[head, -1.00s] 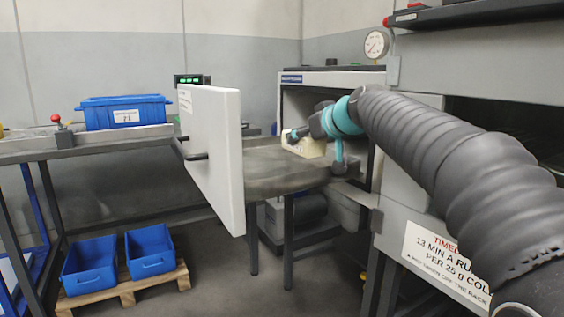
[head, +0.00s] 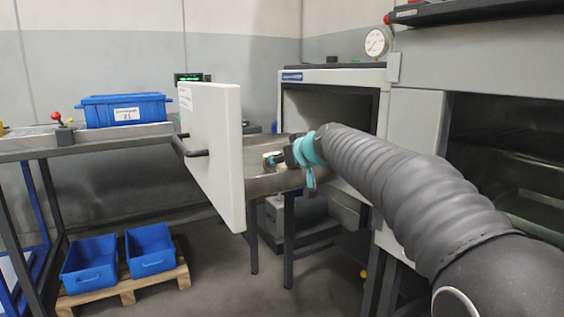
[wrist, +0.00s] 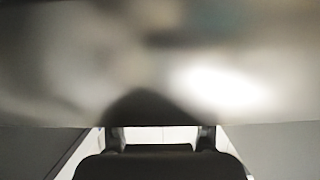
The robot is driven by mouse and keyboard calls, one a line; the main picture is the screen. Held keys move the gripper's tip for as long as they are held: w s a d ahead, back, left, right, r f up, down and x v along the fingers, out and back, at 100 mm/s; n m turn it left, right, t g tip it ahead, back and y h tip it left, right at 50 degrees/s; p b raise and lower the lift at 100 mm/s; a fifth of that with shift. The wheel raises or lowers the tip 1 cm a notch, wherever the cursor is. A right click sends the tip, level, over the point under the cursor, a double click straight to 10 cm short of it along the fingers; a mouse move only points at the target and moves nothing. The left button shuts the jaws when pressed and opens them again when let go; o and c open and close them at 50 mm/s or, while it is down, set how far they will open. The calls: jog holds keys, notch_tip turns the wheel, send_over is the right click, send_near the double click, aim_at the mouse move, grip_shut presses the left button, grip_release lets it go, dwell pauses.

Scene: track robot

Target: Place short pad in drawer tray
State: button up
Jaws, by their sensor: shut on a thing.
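The short pad, a pale cream block, shows only partly at my gripper in the head view. In the wrist view the pad (wrist: 160,134) is a pale strip between the two dark fingers. My gripper (head: 268,160) is shut on it, over or in the metal drawer tray (head: 262,184). The tray extends from the cabinet behind a white front panel (head: 212,150) with a dark handle. I cannot tell whether the pad touches the tray floor. A blurred metal surface (wrist: 60,70) fills the upper wrist view.
The open cabinet (head: 345,78) is behind and right of the tray. A bench at left carries a blue bin (head: 125,110) and a red-knobbed lever (head: 62,130). Two blue crates stand on a pallet (head: 130,286). The floor between pallet and tray is clear.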

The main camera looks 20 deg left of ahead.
jog(key=shift+f, duration=0.15)
jog(key=o, duration=1.2)
jog(key=shift+o, duration=0.2)
jog(key=shift+s+d+r, duration=0.1)
jog(key=shift+d+r, duration=0.05)
jog(key=shift+r, duration=0.15)
jog(key=b+v, duration=0.1)
jog(key=v, duration=1)
jog(key=shift+s+d, duration=0.2)
jog(key=shift+d, duration=0.05)
jog(key=shift+r, duration=0.15)
jog(key=s+d+f+m+h, duration=0.2)
jog(key=s+d+f, duration=0.25)
jog(key=d, duration=0.25)
jog(key=s+d+f+m+g+h, duration=0.1)
jog(key=s+d+f+h, duration=0.15)
jog(key=s+d, duration=0.35)
jog(key=s+d+f+m+h, duration=0.1)
jog(key=s+d+f+m, duration=0.15)
jog(key=d+f, duration=0.4)
jog(key=s+d+f+m+g+h, duration=0.1)
jog(key=s+d+f+m+h, duration=0.1)
jog(key=s+d+f, duration=0.5)
jog(key=s+d+f+m+g+h, duration=0.1)
jog(key=s+d+f+m+h, duration=0.1)
jog(key=s+d+f, duration=0.5)
jog(key=s+d, duration=0.1)
jog(key=s, duration=0.3)
jog(key=shift+d+h, duration=0.15)
jog(key=shift+h, duration=0.2)
